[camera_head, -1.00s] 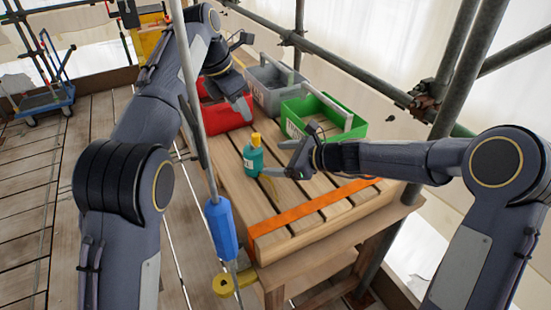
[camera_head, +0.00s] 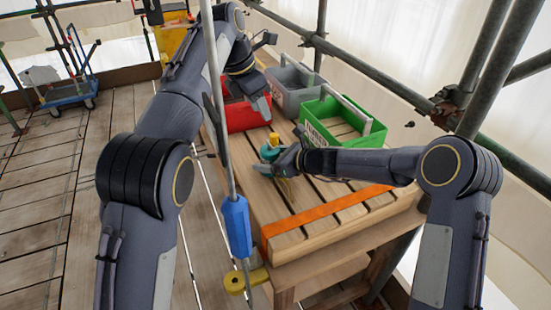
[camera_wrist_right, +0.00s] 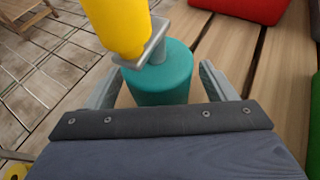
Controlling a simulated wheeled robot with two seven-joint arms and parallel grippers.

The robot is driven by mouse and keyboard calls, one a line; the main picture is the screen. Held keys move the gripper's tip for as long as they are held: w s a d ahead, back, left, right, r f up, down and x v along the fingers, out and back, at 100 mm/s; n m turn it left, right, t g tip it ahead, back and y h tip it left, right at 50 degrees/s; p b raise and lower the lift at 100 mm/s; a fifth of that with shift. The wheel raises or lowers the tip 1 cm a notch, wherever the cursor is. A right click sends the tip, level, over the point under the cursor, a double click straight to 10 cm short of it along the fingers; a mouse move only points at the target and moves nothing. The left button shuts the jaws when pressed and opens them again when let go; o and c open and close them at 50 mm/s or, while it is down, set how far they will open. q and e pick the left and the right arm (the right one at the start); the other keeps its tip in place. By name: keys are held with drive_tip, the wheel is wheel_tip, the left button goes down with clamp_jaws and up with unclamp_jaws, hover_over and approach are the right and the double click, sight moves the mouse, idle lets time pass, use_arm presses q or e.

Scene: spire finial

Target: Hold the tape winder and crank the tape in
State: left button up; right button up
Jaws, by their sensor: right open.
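The tape winder (camera_head: 267,153) is a teal cylinder standing upright on the slatted wooden table. It has a grey crank arm (camera_wrist_right: 152,43) and a yellow knob (camera_wrist_right: 115,20) on top. My right gripper (camera_head: 267,164) is at the winder, level with its body. In the right wrist view its two fingers are spread on either side of the teal cylinder (camera_wrist_right: 160,82), with small gaps showing. My left gripper (camera_head: 262,106) is over the table beside the red crate, behind the winder and apart from it. Its finger opening is not clear. A faint yellowish strip, perhaps tape, lies near the winder.
A red crate (camera_head: 236,117), a grey crate (camera_head: 293,100) and a green crate (camera_head: 375,136) stand at the table's back. An orange strap (camera_head: 325,212) crosses its near end. A pole with a blue sleeve (camera_head: 237,226) stands at the left edge. Scaffold tubes run behind.

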drive_tip(key=c, duration=1.1)
idle(0.4)
